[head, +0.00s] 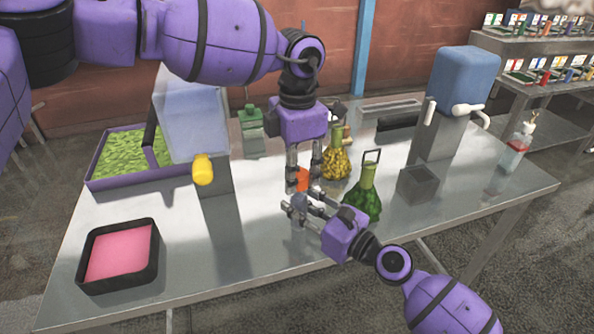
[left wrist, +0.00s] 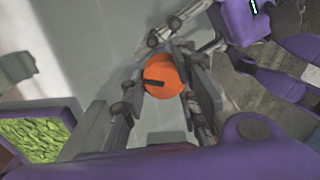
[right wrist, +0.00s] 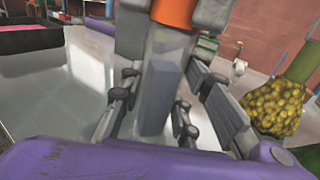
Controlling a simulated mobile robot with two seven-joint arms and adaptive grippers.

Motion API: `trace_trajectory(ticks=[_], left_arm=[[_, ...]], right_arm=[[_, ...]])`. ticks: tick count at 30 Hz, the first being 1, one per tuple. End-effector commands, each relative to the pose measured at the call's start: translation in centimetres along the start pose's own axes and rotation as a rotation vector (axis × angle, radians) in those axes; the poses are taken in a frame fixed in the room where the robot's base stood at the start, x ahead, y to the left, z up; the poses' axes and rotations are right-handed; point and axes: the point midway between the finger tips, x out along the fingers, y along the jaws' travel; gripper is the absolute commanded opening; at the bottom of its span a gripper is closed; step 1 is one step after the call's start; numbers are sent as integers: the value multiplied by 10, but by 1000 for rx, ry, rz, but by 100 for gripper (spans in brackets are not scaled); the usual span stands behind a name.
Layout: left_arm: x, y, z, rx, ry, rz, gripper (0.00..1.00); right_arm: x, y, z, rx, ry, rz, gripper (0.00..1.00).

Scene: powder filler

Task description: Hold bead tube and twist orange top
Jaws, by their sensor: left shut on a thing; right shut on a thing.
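The orange top (head: 302,179) is a short round cap with a dark mark across it. It sits between the fingers of my left gripper (head: 303,178), which comes down from above and is shut on it. The left wrist view shows the cap (left wrist: 163,76) from above. The bead tube (right wrist: 166,48) is clear and upright below the orange top (right wrist: 174,12) in the right wrist view, with a grey block shape showing in or through it. My right gripper (head: 298,208) is shut on the tube from the side, below the left fingers. In the head view the fingers mostly hide the tube.
A yellow-filled flask (head: 336,165) and a green-filled flask (head: 363,196) stand close on the right. A grey open box (head: 418,184) and a blue-topped machine (head: 462,78) are further right. A pink-filled tray (head: 153,262) and a yellow-knobbed machine (head: 203,168) are left. The front middle is clear.

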Motion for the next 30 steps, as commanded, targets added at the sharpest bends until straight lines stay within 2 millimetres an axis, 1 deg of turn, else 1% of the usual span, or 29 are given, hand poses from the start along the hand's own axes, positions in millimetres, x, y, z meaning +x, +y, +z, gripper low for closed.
trace_trajectory(ticks=[1, 9, 15, 21, 30], left_arm=[[1, 5, -3, 35, 4, 6, 2], [1, 5, -2, 237, 5, 8, 2], [1, 5, 0, 334, 5, 9, 2], [1, 5, 0, 383, 4, 9, 2], [0, 5, 1, 398, 3, 11, 2]], right_arm=[[-1, -1, -1, -2, 1, -2, 0], [-1, 0, -1, -3, 2, 0, 0], [-1, 0, -1, -3, 2, 1, 0], [-1, 1, -1, -3, 2, 2, 0], [-1, 2, -1, -3, 2, 3, 0]])
